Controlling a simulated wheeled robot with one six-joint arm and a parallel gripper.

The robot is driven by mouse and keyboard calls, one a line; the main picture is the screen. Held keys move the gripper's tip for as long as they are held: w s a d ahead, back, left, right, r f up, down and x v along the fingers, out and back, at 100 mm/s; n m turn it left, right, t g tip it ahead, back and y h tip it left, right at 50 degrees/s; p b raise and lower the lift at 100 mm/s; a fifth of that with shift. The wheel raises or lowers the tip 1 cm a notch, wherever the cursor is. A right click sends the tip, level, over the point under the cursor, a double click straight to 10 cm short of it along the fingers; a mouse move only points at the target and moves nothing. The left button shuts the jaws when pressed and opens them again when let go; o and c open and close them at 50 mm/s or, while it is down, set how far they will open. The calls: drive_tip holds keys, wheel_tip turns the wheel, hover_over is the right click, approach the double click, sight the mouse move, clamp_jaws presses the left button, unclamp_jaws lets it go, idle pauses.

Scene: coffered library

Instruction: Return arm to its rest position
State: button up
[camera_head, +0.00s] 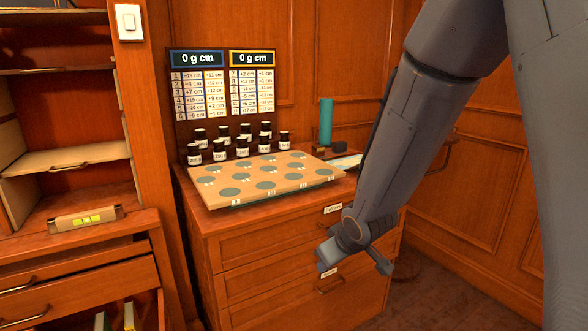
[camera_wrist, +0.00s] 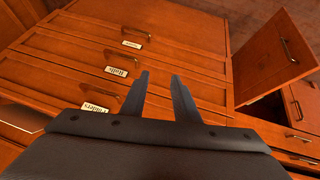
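My arm (camera_head: 408,130) reaches down from the top right in the head view, in front of the wooden drawer cabinet (camera_head: 240,262). My gripper (camera_head: 356,262) hangs low before the right part of the drawer fronts, below the cabinet top. In the wrist view, my gripper (camera_wrist: 160,76) has its two fingers apart with nothing between them. Labelled drawer fronts (camera_wrist: 100,68) with handles show beyond the fingertips. I cannot tell the exact distance from the fingers to the drawers.
A board with grey discs (camera_head: 267,178), several dark jars (camera_head: 243,147), a sign with two "0 g cm" displays (camera_head: 224,90) and a teal cylinder (camera_head: 326,121) are on the cabinet top. An open drawer (camera_head: 75,290) is at left. Floor (camera_head: 440,290) shows at right.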

drive_tip(key=s+d+r+m+g+h, duration=0.1)
drive_tip(key=s+d+m+g, duration=0.1)
drive_tip(key=s+d+m, duration=0.45)
drive_tip(key=s+d+r+m+g+h, duration=0.15)
drive_tip(key=s+d, duration=0.25)
drive_tip(key=s, duration=0.6)
drive_tip(key=s+a+f+n+g+y+b, duration=0.1)
drive_tip(key=s+a+f+n+g+b, duration=0.1)
drive_tip(key=s+a+n+b, duration=0.25)
drive_tip(key=s+a+f+n+g+b, duration=0.1)
drive_tip(key=s+a+b, duration=0.2)
drive_tip(key=a+b, duration=0.4)
drive_tip(key=d+r+m+p, duration=0.2)
drive_tip(key=d+r+p, duration=0.3)
drive_tip(key=p, duration=0.7)
drive_tip(key=s+d+r+m+p, duration=0.1)
drive_tip(key=d+r+m+p, duration=0.1)
drive_tip(key=d+r+p, duration=0.4)
wheel_tip(320, 180, up, 4)
drive_tip(key=p, duration=0.5)
drive_tip(key=shift+p, duration=0.4)
drive_tip(key=shift+d+f+m+h, duration=0.15)
drive_tip(key=shift+m+h, duration=0.1)
drive_tip(key=shift+m, duration=0.1)
